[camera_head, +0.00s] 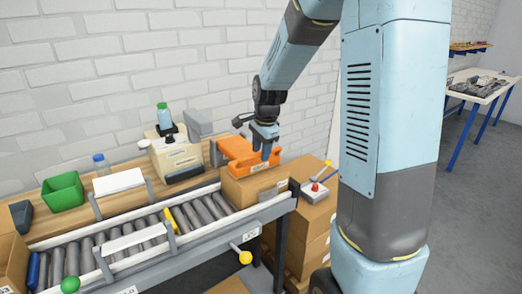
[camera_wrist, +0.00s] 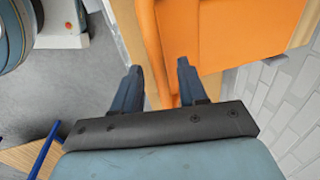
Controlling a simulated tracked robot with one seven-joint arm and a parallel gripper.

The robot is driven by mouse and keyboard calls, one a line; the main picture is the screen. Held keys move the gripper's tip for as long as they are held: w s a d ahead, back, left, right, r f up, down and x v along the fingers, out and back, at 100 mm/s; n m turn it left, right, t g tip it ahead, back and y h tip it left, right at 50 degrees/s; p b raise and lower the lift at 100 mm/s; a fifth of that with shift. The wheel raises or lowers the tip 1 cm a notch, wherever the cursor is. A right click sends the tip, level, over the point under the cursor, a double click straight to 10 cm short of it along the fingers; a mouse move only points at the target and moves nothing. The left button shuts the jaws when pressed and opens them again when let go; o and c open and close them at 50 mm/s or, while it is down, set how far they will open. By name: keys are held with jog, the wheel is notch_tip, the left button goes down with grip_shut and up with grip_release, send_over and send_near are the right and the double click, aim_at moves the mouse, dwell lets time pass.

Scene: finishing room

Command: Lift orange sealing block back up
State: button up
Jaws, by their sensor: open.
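The orange sealing block (camera_head: 243,155) sits on top of a cardboard box (camera_head: 252,184) at the right end of the roller conveyor. My gripper (camera_head: 268,152) is at the block's right side, pointing down. In the wrist view the orange block (camera_wrist: 220,35) fills the upper middle, beyond the fingertips. The two dark blue fingers of my gripper (camera_wrist: 158,75) are apart, with the block's edge and some cardboard showing between them. I cannot tell whether a finger touches the block.
The roller conveyor (camera_head: 130,240) runs left from the box. A wooden bench behind holds a green bin (camera_head: 62,191), a beige machine (camera_head: 176,155) and bottles. A control box with a red button (camera_head: 315,188) stands right of the block. A brick wall (camera_head: 110,75) is close behind.

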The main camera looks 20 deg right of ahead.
jog(key=shift+f, duration=0.1)
grip_shut()
dwell(0.4)
